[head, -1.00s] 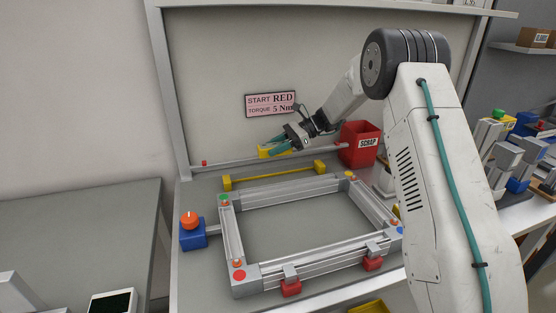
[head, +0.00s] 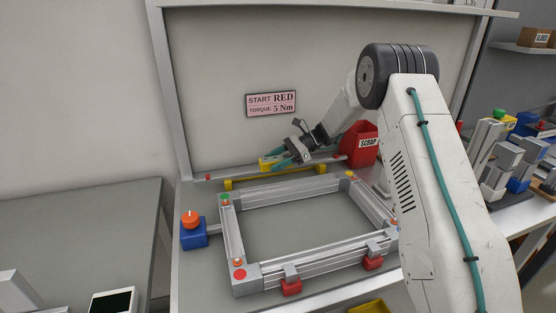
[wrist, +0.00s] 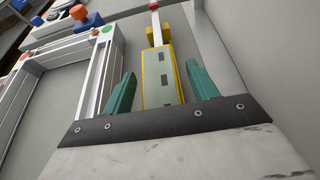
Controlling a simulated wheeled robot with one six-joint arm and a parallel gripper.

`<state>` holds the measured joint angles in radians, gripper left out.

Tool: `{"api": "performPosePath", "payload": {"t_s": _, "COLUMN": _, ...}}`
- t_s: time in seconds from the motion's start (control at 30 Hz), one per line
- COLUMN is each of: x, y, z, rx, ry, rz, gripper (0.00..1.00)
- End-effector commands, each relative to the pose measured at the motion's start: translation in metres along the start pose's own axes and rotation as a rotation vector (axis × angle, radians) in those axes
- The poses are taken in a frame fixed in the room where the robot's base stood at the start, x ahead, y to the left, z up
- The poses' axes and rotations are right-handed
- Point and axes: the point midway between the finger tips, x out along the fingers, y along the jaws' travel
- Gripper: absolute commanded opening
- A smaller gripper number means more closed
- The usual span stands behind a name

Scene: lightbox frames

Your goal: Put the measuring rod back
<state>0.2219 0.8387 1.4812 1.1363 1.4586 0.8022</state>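The measuring rod (head: 238,173) is a thin silver bar with a red tip at its left end and a yellow block (head: 266,162) around its middle. It lies level along the yellow two-post rack (head: 272,180) behind the aluminium frame, apparently on the posts. My gripper (head: 278,158) is at the block. In the wrist view its teal fingers (wrist: 160,88) are open on either side of the yellow-edged grey block (wrist: 158,76), with a gap on both sides. The rod (wrist: 156,30) runs away beyond the block there.
The aluminium frame (head: 290,187) with coloured corner dots fills the bench middle, with red clamps (head: 291,288) at its front. A red scrap bin (head: 359,146) stands right of the rod. A blue box with an orange knob (head: 192,230) stands at left.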

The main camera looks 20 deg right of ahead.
Motion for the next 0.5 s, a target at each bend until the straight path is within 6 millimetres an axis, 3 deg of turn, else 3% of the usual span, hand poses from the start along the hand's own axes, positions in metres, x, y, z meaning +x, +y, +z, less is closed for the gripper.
{"api": "performPosePath", "payload": {"t_s": 0.3, "x": -0.002, "y": 0.0, "z": 0.004, "rx": -0.002, "ry": 0.0, "rz": 0.0, "gripper": 0.58}}
{"api": "performPosePath", "payload": {"t_s": 0.5, "x": -0.034, "y": -0.001, "z": 0.004, "rx": 0.0, "ry": 0.0, "rz": -0.004, "gripper": 0.58}}
